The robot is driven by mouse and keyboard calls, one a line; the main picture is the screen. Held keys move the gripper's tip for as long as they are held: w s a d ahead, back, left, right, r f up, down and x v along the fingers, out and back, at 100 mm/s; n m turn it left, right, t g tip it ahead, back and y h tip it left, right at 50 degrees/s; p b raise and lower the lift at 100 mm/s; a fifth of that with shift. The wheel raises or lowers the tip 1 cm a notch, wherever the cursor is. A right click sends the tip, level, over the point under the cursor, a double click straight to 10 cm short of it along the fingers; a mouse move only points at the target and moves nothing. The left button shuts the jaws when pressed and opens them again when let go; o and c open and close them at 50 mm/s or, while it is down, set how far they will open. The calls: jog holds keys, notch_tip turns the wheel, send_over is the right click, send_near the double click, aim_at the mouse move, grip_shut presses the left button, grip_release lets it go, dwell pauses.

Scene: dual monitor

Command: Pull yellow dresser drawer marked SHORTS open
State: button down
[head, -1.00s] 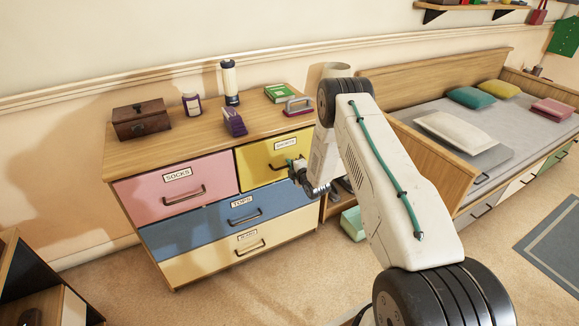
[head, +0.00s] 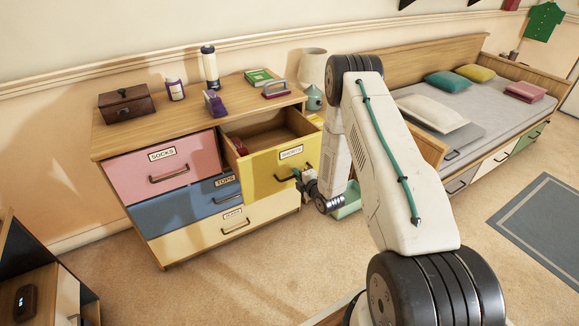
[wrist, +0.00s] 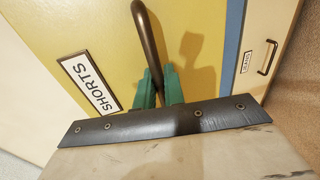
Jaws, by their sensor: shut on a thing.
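The yellow SHORTS drawer (head: 268,170) stands well out from the dresser (head: 180,120), with its open top showing a wooden inside and a dark red item (head: 238,146) at its left. My gripper (head: 300,177) is at the drawer front, at the right end of its dark handle. In the wrist view the green fingers (wrist: 159,88) are closed around the dark curved handle (wrist: 150,40), beside the SHORTS label (wrist: 89,83). The exact contact of the fingertips is partly hidden.
The pink SOCKS drawer (head: 160,168), blue TOPS drawer (head: 185,205) and cream bottom drawer (head: 205,232) are shut. A green bin (head: 347,202) is on the floor behind my arm. A bed (head: 455,120) stands to the right. Carpet in front of the dresser is clear.

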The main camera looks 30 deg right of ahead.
jog(key=f+v, duration=0.1)
jog(key=v, duration=0.5)
jog(key=shift+s, duration=0.25)
jog(key=shift+f, duration=0.1)
jog(key=c, duration=1.6)
grip_release()
jog(key=shift+d, duration=0.1)
jog(key=shift+c, duration=0.2)
jog(key=v, duration=0.7)
jog(key=shift+s, duration=0.4)
